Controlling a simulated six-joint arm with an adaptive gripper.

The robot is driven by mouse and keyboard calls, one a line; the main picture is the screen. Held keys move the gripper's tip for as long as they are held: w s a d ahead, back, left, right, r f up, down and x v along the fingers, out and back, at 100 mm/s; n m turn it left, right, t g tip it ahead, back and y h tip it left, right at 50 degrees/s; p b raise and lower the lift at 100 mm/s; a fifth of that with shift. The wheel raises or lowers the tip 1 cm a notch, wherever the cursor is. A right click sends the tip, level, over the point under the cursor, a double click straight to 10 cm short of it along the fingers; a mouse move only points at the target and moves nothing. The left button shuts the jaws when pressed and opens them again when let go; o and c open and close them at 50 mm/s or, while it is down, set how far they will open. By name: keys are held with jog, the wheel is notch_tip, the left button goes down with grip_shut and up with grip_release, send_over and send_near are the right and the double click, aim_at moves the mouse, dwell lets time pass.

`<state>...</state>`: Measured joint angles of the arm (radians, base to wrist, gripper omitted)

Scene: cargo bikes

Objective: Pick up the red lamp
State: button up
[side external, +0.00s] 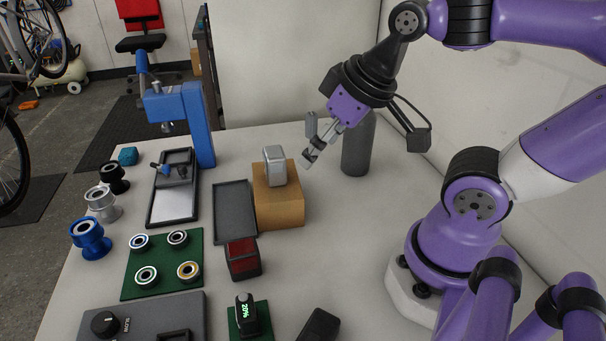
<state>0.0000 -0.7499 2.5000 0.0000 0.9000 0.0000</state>
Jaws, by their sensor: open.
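The red lamp (242,256) appears to be the small dark-cased block with a red face, near the middle of the table. It stands just in front of a grey tray. My gripper (309,142) is in the air at the back right of the lamp, well apart from it. Its jaws are open with nothing visible between them. It is close to the right of a silver rounded block (274,166) that stands on a cardboard box (280,208).
A dark grey tray (234,212) lies behind the lamp. A green mat (162,272) with several rings is to its left. A black device with a lit display (246,315) stands in front. A grey cylinder (358,145) stands behind my gripper. The table right of the cardboard box is clear.

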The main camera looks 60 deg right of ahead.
jog(key=n+g+y, duration=0.2)
jog(key=n+y, duration=0.1)
jog(key=n, duration=0.6)
send_near(243, 247)
jog(key=w+f, duration=0.1)
jog(key=w, duration=0.1)
jog(key=shift+n+g, duration=0.4)
jog(key=shift+n, duration=0.1)
jog(key=x, duration=0.5)
jog(key=shift+s+a+f, duration=0.1)
jog(key=shift+a+f, duration=0.25)
jog(key=shift+a, duration=0.1)
jog(key=shift+s+x, duration=0.15)
jog(key=shift+x, duration=1.25)
jog(key=shift+s+x, duration=0.15)
jog(key=shift+x, duration=1.2)
jog(key=shift+d+f, duration=0.1)
jog(key=shift+y, duration=0.3)
jog(key=c, duration=1.3)
